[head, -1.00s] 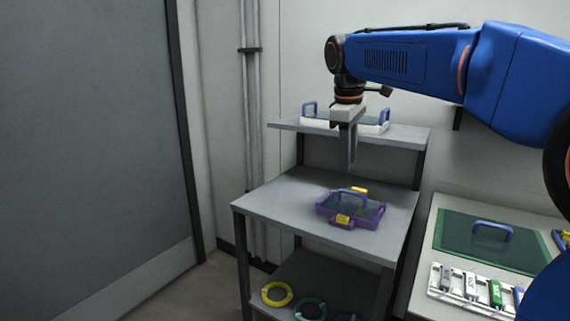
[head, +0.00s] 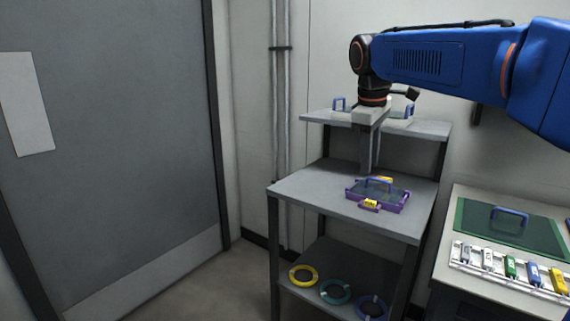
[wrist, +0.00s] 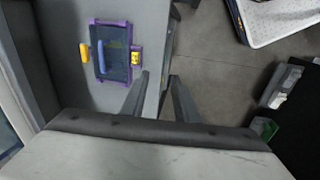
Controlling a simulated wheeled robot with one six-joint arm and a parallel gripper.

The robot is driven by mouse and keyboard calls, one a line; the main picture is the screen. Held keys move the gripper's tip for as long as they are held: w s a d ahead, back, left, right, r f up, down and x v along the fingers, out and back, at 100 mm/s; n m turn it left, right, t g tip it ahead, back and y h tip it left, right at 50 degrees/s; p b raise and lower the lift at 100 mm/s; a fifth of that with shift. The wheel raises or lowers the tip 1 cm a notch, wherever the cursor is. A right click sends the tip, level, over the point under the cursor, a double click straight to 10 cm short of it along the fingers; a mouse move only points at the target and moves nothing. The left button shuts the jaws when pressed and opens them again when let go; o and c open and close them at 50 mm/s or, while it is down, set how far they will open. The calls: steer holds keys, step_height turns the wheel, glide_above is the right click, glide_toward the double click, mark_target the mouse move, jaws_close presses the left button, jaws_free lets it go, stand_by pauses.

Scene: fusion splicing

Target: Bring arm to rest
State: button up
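My blue arm (head: 430,62) reaches in from the right in the head view. My gripper (head: 371,168) points down over the grey shelf unit, near its middle shelf. In the wrist view the two fingers of my gripper (wrist: 157,92) stand apart with nothing between them, so it is open. A purple-rimmed tray with a blue handle and yellow latches (head: 378,196) sits on the middle shelf, just below and right of the fingertips. In the wrist view the same tray (wrist: 115,52) lies left of the fingers, apart from them.
The upper shelf (head: 318,116) holds items with blue handles. Yellow (head: 303,275), teal (head: 335,291) and blue (head: 371,307) rings lie on the lower shelf. At right, a bench bears a green mat (head: 475,222) and a white rack of coloured pieces (head: 480,266). Open floor (head: 215,290) lies left.

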steer(key=s+d+f+m+t, duration=0.1)
steer(key=s+d+f+m, duration=0.1)
steer(key=s+f, duration=0.6)
steer(key=s+d+f+m+t, duration=0.1)
steer(key=s+d+f+m, duration=0.2)
steer(key=s+f+m, duration=0.2)
steer(key=s+d+f+m+t+y, duration=0.1)
steer(key=s+d+f+m, duration=0.1)
steer(key=s+f, duration=0.9)
steer(key=s+m, duration=0.1)
steer(key=s, duration=0.5)
steer(key=shift+d+f, duration=0.15)
steer(key=shift+d, duration=0.15)
